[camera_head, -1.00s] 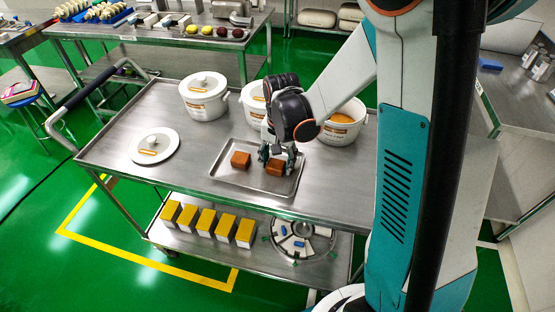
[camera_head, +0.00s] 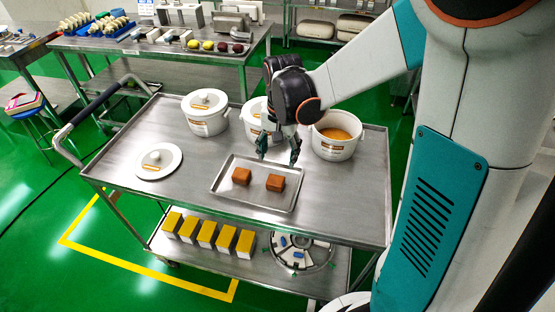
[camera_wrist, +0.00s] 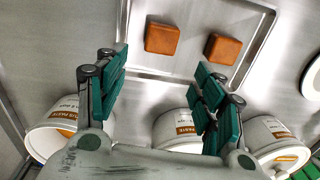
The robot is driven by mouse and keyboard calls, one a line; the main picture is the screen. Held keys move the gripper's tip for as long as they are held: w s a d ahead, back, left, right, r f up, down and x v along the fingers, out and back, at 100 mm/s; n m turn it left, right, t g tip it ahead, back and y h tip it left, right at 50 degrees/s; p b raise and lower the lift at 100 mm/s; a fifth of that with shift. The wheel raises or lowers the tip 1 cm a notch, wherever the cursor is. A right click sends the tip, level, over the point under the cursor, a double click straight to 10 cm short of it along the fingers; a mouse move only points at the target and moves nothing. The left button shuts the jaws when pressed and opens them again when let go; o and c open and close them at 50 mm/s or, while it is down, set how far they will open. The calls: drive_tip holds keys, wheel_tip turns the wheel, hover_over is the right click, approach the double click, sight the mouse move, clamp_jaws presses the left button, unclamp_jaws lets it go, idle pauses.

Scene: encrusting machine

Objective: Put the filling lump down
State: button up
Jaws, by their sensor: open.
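Two brown filling lumps lie apart on a shallow metal tray (camera_head: 227,191) on the cart top, a left lump (camera_head: 241,176) and a right lump (camera_head: 275,183). In the wrist view the lumps show near the top, one lump (camera_wrist: 162,38) and the other lump (camera_wrist: 223,48), both on the tray (camera_wrist: 190,75). My gripper (camera_head: 277,158) is open and empty above the tray's back edge, behind and above the right lump. In the wrist view its green fingers (camera_wrist: 157,88) are spread, with nothing between them.
An open pot (camera_head: 336,135) with orange filling stands right of my gripper. A lidded pot (camera_head: 206,113) stands left, and another pot (camera_head: 252,118) is partly hidden behind my arm. A loose lid (camera_head: 158,161) lies at the left. Yellow-topped blocks (camera_head: 207,233) stand on the lower shelf.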

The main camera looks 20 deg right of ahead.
drive_tip(key=s+a+r+n+t, duration=0.1)
drive_tip(key=s+r+n+t, duration=0.6)
drive_tip(key=s+r, duration=0.6)
drive_tip(key=shift+s+a+n, duration=0.4)
drive_tip(key=shift+s+n, duration=0.1)
drive_tip(key=shift+s, duration=0.8)
drive_tip(key=shift+r, duration=0.1)
